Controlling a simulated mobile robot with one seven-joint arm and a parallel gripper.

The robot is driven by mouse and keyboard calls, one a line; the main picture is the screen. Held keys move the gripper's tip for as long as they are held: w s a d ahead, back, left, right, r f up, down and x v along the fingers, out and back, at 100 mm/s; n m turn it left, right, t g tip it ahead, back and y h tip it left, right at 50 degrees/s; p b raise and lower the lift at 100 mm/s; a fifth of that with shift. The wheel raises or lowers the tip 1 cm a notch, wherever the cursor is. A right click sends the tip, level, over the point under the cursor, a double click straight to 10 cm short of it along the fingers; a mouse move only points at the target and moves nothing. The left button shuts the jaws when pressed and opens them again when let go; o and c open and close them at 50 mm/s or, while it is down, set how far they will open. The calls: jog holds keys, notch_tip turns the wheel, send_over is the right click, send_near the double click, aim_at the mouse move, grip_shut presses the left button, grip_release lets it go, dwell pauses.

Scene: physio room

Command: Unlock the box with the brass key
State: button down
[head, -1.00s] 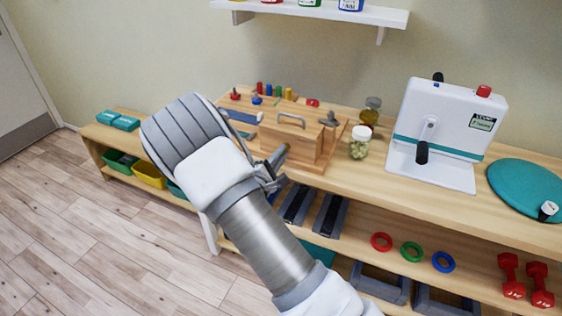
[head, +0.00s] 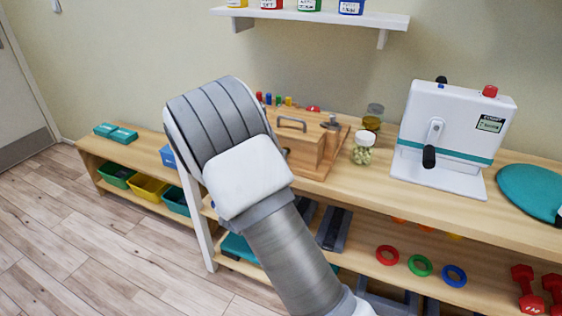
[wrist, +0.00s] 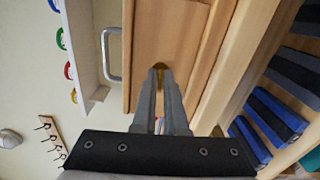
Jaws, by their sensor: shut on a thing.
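The wooden box (head: 304,146) stands on the bench top, with a grey handle (head: 291,124) on it. In the wrist view the box's wooden face (wrist: 178,40) is straight ahead, with the handle (wrist: 112,55) at left. My gripper (wrist: 162,78) is shut on the brass key (wrist: 160,67), of which only a small gold part shows between and beyond the fingertips. The key is at the box's face; I cannot tell how deep it sits in the lock, and the keyhole is hidden. In the head view my arm hides the gripper and the key.
A jar with a white lid (head: 363,147) stands right of the box, and a white device with a crank (head: 450,138) is further right. A teal disc (head: 532,190) lies at the right. Below are dumbbells (head: 527,285) and coloured rings (head: 420,265).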

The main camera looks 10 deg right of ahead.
jog(key=c, duration=1)
grip_release()
jog(key=p+v, duration=0.1)
jog(key=v, duration=1.6)
jog(key=shift+s+a+p, duration=0.15)
jog(key=shift+p, duration=0.2)
